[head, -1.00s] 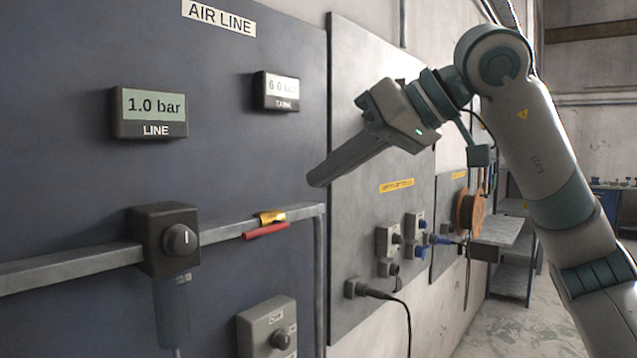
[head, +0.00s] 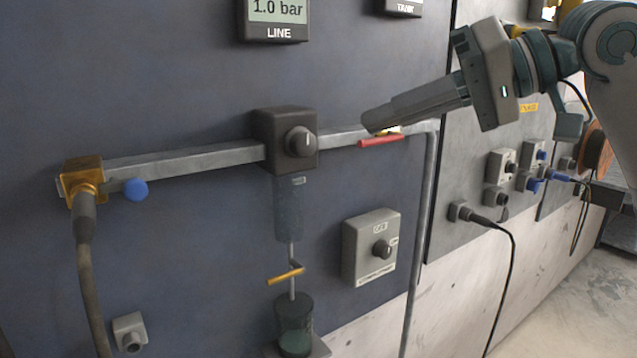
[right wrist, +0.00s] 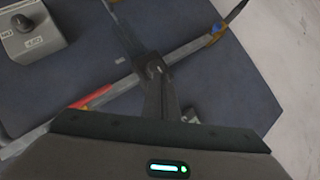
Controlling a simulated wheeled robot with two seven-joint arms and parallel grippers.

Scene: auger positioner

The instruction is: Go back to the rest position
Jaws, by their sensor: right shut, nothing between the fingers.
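My right gripper (head: 372,122) is shut and empty. In the head view its fingers point left and slightly down, in front of the dark blue air line panel. The fingertips overlap the area of the red-handled valve (head: 381,141) on the grey pipe; I cannot tell how far apart they are in depth. In the right wrist view the gripper (right wrist: 155,70) shows as shut fingers over the panel, with the red handle (right wrist: 88,100) to their left. My left gripper is in neither view.
The regulator block with its knob (head: 298,142) sits on the pipe. The LINE display (head: 273,15) reads 1.0 bar. A grey switch box (head: 371,249), a blue knob (head: 136,189) and a hose (head: 86,250) are on the panel. Floor at the lower right is clear.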

